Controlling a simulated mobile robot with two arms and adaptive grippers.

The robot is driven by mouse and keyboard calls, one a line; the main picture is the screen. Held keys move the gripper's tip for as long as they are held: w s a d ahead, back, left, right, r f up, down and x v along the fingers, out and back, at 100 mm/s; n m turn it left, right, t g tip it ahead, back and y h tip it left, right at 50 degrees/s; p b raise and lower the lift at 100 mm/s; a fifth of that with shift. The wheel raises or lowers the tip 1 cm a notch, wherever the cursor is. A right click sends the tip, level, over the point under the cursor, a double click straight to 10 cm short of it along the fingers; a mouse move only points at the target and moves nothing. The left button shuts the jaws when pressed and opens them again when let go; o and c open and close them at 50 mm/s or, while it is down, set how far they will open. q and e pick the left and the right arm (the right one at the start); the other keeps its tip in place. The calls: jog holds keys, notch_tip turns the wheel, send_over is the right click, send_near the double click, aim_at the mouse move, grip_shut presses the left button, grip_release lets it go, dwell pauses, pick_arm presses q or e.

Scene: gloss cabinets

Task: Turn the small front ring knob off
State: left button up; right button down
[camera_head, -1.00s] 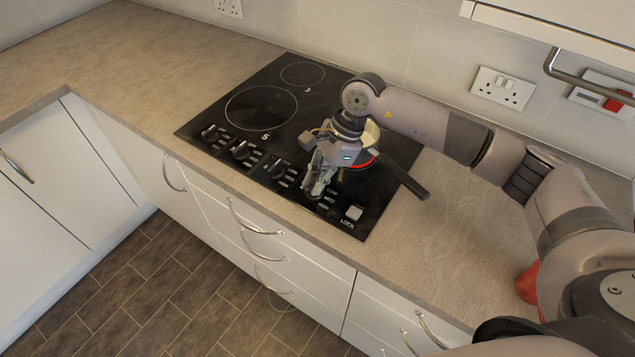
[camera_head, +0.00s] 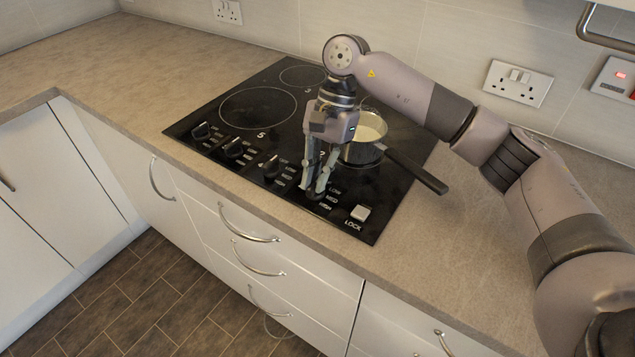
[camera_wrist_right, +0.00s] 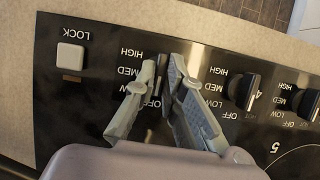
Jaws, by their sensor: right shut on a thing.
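The black glass hob (camera_head: 230,165) has a row of black knobs along its front edge. My right gripper (camera_head: 313,191) points down at the knob nearest the LOCK button. Its fingers are shut on that small dark knob (camera_wrist_right: 161,68), one on each side, as the right wrist view shows. The fingers hide much of the knob, and its exact pointer setting is hard to read. OFF, LOW, MED and HIGH are printed beside it. A saucepan (camera_head: 360,151) with pale contents stands on the ring behind the gripper. My left gripper is not in view.
Other knobs (camera_head: 270,166) stand left of the gripper, close to it. The pan's dark handle (camera_head: 416,171) reaches right over the hob's edge. The LOCK button (camera_head: 360,212) is at the front right corner. The worktop (camera_head: 440,245) right of the hob is clear.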

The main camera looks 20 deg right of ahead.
jog(key=shift+s+f, duration=0.1)
jog(key=shift+f, duration=0.1)
dwell(0.3)
jog(key=c, duration=1.7)
grip_release()
jog(key=shift+r, duration=0.1)
jog(key=v, duration=1.2)
jog(key=shift+a, duration=0.1)
